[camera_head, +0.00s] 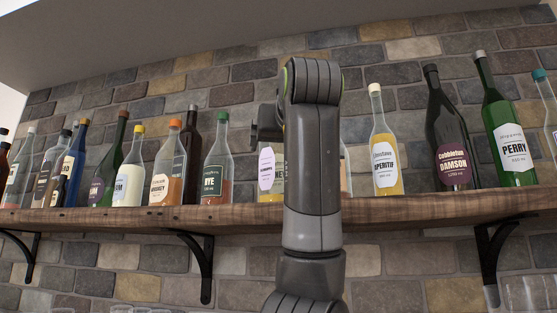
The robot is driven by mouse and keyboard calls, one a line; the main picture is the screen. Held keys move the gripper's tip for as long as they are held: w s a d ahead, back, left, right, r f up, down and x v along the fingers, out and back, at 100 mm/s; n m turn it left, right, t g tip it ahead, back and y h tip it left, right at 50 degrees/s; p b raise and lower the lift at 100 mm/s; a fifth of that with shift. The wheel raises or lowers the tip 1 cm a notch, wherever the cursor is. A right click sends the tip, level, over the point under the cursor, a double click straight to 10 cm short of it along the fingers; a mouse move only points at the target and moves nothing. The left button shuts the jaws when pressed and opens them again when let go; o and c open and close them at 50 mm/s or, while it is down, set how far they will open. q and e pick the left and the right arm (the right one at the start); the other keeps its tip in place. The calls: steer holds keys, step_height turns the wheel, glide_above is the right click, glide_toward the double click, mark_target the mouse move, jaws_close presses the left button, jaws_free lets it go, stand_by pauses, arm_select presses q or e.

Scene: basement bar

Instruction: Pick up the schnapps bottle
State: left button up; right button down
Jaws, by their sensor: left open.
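No label that I can read says schnapps. A bottle with a pale oval label (266,171) stands on the wooden shelf, partly hidden behind my left arm, and its label text is too small to read. Another bottle (346,176) shows only as a sliver on the right side of the arm. My left gripper (263,124) is a dark shape just left of the arm's top, in front of the upper part of the pale-labelled bottle. It is open, and I see nothing held in it. The arm hides most of it. My right gripper is not in view.
The wooden shelf (440,205) runs across a stone wall on black brackets. Several bottles crowd its left half, including one labelled RYE (216,170). To the right stand an aperitif (384,155), a damson (448,140) and a perry bottle (508,135). Glasses (527,295) show at lower right.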

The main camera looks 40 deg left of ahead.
mark_target(275, 162)
arm_select(q)
steer(key=p+x, duration=0.1)
steer(key=x, duration=0.4)
steer(key=shift+w+a+p, duration=0.15)
steer(key=shift+a+p, duration=0.05)
steer(key=shift+p, duration=0.15)
steer(key=x, duration=0.1)
steer(key=p+x, duration=0.1)
steer(key=x, duration=0.1)
steer(key=shift+a+f, duration=0.1)
steer(key=shift+f, duration=0.1)
steer(key=shift+a, duration=0.15)
steer(key=shift+r+p, duration=0.15)
steer(key=shift+p, duration=0.3)
steer(key=p+x, duration=0.3)
steer(key=x, duration=0.1)
steer(key=shift+w+a+p, duration=0.2)
steer(key=shift+w+p, duration=0.15)
steer(key=shift+p, duration=0.05)
steer(key=shift+w+a, duration=0.1)
steer(key=shift+a, duration=0.15)
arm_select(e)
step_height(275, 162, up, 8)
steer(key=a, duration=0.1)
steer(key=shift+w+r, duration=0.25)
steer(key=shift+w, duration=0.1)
arm_select(q)
steer(key=shift+d, duration=0.15)
